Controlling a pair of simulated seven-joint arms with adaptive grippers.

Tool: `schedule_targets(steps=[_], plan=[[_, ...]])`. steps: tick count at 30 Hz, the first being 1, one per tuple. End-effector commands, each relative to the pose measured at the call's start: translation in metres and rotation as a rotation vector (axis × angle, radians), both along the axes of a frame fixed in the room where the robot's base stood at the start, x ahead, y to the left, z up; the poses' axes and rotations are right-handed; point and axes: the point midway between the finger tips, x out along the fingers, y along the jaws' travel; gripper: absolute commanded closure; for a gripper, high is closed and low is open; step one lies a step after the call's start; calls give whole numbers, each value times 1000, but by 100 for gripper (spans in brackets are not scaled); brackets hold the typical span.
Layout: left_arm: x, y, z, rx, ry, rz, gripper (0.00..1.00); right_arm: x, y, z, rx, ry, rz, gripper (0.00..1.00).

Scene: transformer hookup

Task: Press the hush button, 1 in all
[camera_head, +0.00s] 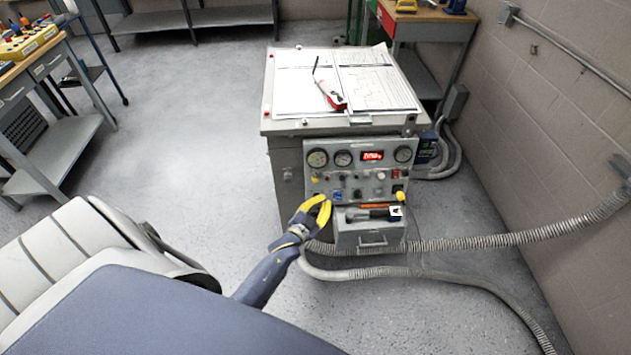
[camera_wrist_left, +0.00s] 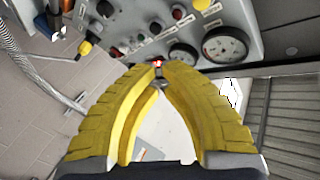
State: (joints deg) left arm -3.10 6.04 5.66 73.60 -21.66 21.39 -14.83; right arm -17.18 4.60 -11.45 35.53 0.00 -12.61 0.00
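The grey control panel (camera_head: 350,187) is on the front of a cabinet, with gauges, small knobs and a lit red display (camera_head: 371,156). No label I can read marks the hush button, so I cannot tell which control it is. My left gripper (camera_head: 327,203), with yellow fingers, is in front of the panel's lower left. In the left wrist view its fingertips (camera_wrist_left: 160,67) come together near a small red-lit part (camera_wrist_left: 158,63) with metal below it. I cannot tell whether they touch it. The fingers look shut and hold nothing visible. My right gripper is not in view.
Papers and a red-and-white handheld device (camera_head: 333,100) lie on the cabinet top (camera_head: 284,124). Ribbed conduits (camera_head: 500,243) run right to the wall. Floor at left is open.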

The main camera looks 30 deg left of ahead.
Motion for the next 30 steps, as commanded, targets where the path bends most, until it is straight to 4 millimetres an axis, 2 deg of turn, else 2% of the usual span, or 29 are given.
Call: schedule_targets(steps=[21,30], plan=[[57,42,-12,1,1,0,100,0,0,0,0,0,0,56],[67,50,-14,0,1,1,100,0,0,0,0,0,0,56]])
